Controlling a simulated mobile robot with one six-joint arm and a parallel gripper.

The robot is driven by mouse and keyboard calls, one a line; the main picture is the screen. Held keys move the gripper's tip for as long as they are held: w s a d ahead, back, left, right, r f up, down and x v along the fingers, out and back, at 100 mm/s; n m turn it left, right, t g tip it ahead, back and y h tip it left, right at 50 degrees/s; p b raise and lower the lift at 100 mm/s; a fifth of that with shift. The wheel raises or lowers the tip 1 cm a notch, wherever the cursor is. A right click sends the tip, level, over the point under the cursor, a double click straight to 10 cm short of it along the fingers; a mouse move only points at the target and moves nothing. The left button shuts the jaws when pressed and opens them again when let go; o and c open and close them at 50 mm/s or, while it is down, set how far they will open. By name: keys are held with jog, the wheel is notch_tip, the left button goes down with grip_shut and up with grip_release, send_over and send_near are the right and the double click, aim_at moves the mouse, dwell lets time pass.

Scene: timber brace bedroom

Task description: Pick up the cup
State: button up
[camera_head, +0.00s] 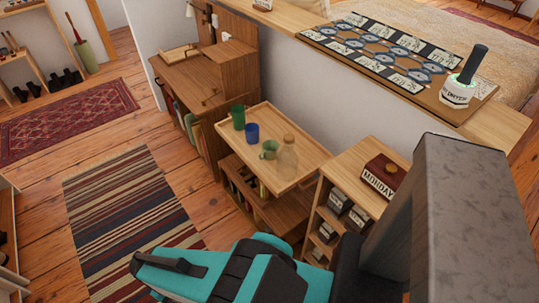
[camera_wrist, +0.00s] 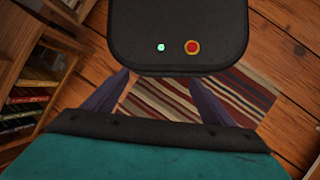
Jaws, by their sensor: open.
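Several vessels stand on a light wooden tray-topped shelf (camera_head: 255,178) in the head view. They are a tall green cup (camera_head: 238,117), a blue cup (camera_head: 252,133) and a pale green mug with a handle (camera_head: 269,150). A clear glass bottle (camera_head: 288,158) stands just right of the mug. I cannot tell which of them is the cup of the task. My gripper (camera_wrist: 160,80) is open in the wrist view, its dark fingers apart with nothing between them. It points down at the floor, away from the vessels. No cup shows in the wrist view.
A small shelf with a red "MONDAY" block (camera_head: 382,175) stands right of the tray. A ledge behind bears a patterned board (camera_head: 380,52) and a white pot (camera_head: 462,90). A desk (camera_head: 190,75) is at the back. A striped rug (camera_head: 125,215) lies on open floor.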

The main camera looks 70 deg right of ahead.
jog(key=w+d+m+h+b, duration=0.1)
jog(key=w+d+m+b, duration=0.3)
jog(key=d, duration=0.4)
jog(key=w+d+m+h+b, duration=0.2)
jog(key=w+d+b, duration=0.1)
jog(key=w+d, duration=0.3)
jog(key=w+d+r+m+h+b, duration=0.1)
jog(key=d+r+m+b, duration=0.2)
jog(key=d, duration=0.6)
jog(key=w+d+r+m+h+b, duration=0.1)
jog(key=d+m+b, duration=0.25)
jog(key=d, duration=0.65)
jog(key=m+g+h+b, duration=0.3)
jog(key=m+g+b, duration=0.2)
jog(key=m+b, duration=0.8)
send_near(277, 147)
jog(key=w+a+r+m, duration=0.1)
jog(key=w+a+r, duration=0.1)
jog(key=w, duration=0.1)
jog(key=shift+s+d+f+p, duration=0.1)
jog(key=shift+s+f+p, duration=0.05)
jog(key=shift+s+p, duration=0.15)
jog(key=shift+b+x, duration=0.45)
jog(key=shift+x, duration=3.8)
jog(key=shift+f, duration=0.2)
